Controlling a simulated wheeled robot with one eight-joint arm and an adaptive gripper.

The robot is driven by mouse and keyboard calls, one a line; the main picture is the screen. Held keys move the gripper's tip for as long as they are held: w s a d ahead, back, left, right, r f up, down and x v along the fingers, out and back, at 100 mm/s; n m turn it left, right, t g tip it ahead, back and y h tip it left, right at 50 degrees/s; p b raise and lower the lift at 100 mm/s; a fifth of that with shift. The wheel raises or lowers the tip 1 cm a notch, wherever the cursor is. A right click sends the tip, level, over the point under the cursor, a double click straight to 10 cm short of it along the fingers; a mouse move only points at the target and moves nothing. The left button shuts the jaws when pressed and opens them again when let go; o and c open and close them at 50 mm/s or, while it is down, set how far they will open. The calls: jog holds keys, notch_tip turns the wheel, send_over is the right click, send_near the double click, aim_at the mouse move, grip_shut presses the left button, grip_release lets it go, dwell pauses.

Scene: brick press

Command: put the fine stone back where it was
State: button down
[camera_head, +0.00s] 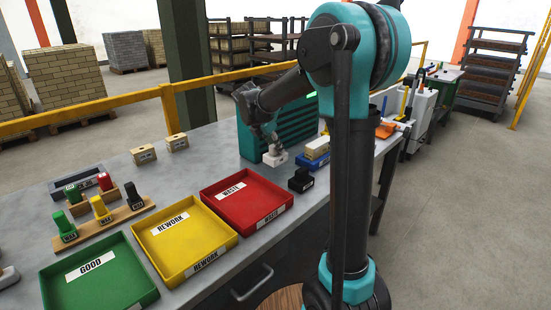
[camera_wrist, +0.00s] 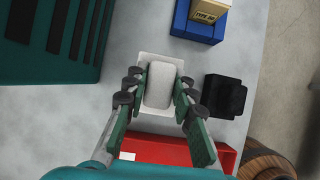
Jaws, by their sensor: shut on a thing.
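The fine stone (camera_wrist: 160,85) is a pale grey-white rounded block in the wrist view. My gripper (camera_wrist: 159,92) is shut on it, with a finger pad on each long side. A white flat holder (camera_wrist: 146,121) shows around and under the stone. I cannot tell whether the stone rests in the holder or hangs just above it. In the head view my gripper (camera_head: 268,138) is low over the white holder (camera_head: 275,158), in front of the teal cabinet; the stone is mostly hidden there by the fingers.
A black block (camera_head: 301,180), a blue holder with a tan brick (camera_head: 316,148) and a red WASTE tray (camera_head: 262,219) are near. Yellow REWORK (camera_head: 199,237) and green GOOD (camera_head: 122,282) trays lie left.

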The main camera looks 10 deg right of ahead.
aim_at(276, 157)
jog(key=shift+f, duration=2.4)
jog(key=shift+f, duration=0.15)
jog(key=c, duration=1.3)
grip_release()
jog(key=shift+o, duration=0.2)
jog(key=v, duration=1.2)
